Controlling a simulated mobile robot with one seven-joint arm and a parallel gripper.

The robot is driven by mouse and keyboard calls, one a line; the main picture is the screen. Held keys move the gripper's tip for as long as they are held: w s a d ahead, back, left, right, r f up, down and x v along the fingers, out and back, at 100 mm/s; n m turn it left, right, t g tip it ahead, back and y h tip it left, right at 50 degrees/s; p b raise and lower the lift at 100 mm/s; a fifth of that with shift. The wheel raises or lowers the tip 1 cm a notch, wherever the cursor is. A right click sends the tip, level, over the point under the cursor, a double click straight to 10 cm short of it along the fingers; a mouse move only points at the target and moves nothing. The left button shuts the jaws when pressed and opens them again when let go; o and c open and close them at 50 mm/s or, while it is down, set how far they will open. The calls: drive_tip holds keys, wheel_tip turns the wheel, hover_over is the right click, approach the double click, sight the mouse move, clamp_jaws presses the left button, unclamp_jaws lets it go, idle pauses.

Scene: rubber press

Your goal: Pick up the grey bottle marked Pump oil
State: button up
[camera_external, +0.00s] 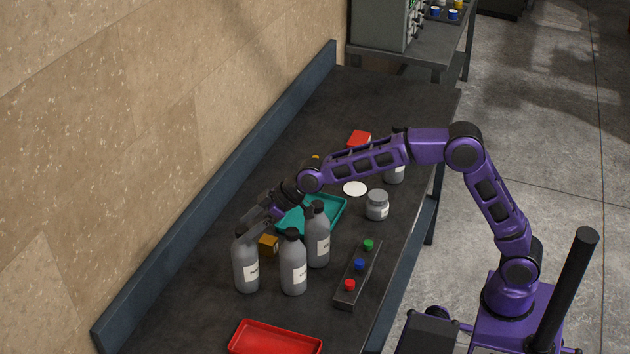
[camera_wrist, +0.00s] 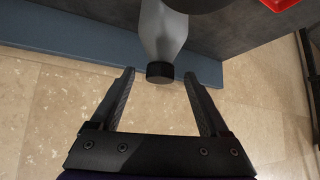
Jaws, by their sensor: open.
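Three grey bottles with black caps and white labels stand upright close together on the dark bench: a left one (camera_external: 246,268), a middle one (camera_external: 293,270) and a right one (camera_external: 318,243). The label print is too small to read, so I cannot tell which is Pump oil. My gripper (camera_external: 252,228) is open at the top of the left bottle and hides its cap. In the wrist view a grey bottle (camera_wrist: 162,35) has its black cap (camera_wrist: 160,73) between the tips of my open gripper (camera_wrist: 159,78); neither finger visibly touches it.
A teal tray (camera_external: 335,216) and a small orange-brown box (camera_external: 268,245) are behind the bottles. A button strip (camera_external: 345,295), a grey jar (camera_external: 377,206) and a red tray (camera_external: 275,342) are nearby. Another bottle (camera_external: 396,174) stands under my arm. The wall and blue bench edging (camera_external: 190,243) are left.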

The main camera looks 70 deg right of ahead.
drive_tip(key=shift+x, duration=1.25)
clamp_jaws()
idle(0.4)
drive_tip(key=shift+r, duration=0.2)
